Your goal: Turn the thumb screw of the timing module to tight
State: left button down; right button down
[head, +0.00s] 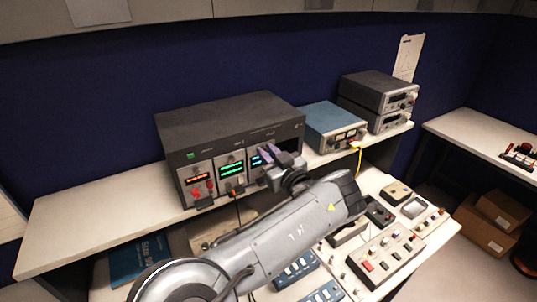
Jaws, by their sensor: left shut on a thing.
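A dark instrument rack (210,120) stands on the shelf with several modules in its front. The left module has a red display (198,178), the middle one a green display (232,168), and the right one a blue display (256,160). Their labels are too small to read. My left gripper (266,154) is at the front of the right module, its purple-tinted fingers shut at the face. It covers much of that module. The thumb screw is hidden between or behind the fingers, so its turn position cannot be seen. My right gripper is out of view.
A blue instrument (333,124) and two stacked grey units (378,98) stand right of the rack. A yellow cable (359,158) hangs from the shelf edge. Control boxes (384,257) crowd the lower bench. The shelf's left end (80,222) is clear.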

pick_arm(q)
jog(key=c, duration=1)
grip_release()
jog(key=shift+c, duration=0.2)
jog(key=shift+s+d, duration=0.1)
jog(key=p+v, duration=1)
jog(key=p, duration=0.6)
jog(key=shift+s+d, duration=0.15)
jog(key=shift+s, duration=0.1)
